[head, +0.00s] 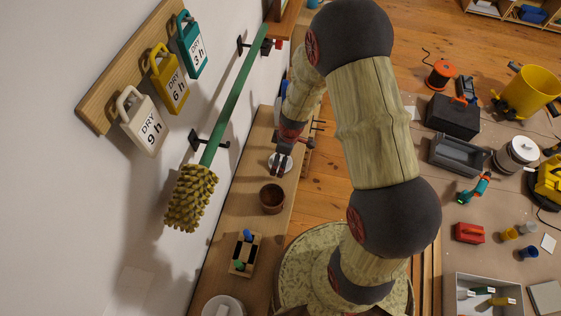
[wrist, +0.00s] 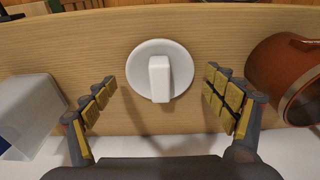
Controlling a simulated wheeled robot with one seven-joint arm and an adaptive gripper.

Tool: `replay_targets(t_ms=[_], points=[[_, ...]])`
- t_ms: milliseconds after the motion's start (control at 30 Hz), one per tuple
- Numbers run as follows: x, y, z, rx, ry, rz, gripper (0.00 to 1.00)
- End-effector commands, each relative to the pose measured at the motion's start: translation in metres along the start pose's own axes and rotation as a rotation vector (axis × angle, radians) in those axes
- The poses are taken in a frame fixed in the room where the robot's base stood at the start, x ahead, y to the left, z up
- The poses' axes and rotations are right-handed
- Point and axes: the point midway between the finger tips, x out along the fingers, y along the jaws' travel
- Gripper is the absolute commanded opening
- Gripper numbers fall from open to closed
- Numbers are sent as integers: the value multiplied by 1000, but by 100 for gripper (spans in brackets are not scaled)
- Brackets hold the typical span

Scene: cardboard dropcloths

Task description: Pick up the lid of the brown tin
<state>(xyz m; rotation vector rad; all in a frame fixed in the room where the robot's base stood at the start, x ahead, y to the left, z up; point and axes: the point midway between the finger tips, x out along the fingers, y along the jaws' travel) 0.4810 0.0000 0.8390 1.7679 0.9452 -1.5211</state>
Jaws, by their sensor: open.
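The brown tin (head: 272,199) stands upright and open on the wooden shelf. It also shows at the right edge of the wrist view (wrist: 283,70), beside my right finger. A white round lid with a block-shaped handle (wrist: 177,52) lies flat on the shelf, apart from the tin. In the head view the lid (head: 287,165) is partly hidden by my gripper. My gripper (wrist: 160,80) is open and empty, with its yellow-padded fingers on either side of the lid's handle. I cannot tell how high above the shelf the fingertips are.
A whitish container (wrist: 30,112) stands left of my fingers in the wrist view. The narrow shelf (head: 254,165) runs along the white wall. A small wooden block with blue and green pieces (head: 245,254) sits nearer. A green-handled brush (head: 191,197) hangs on the wall.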

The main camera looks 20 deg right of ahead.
Motion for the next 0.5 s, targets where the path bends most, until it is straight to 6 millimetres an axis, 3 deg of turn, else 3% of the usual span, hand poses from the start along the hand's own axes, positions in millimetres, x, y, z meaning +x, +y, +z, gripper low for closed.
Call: replay_targets(t_ms=[500], points=[[0,0,0,0,0,0,53]])
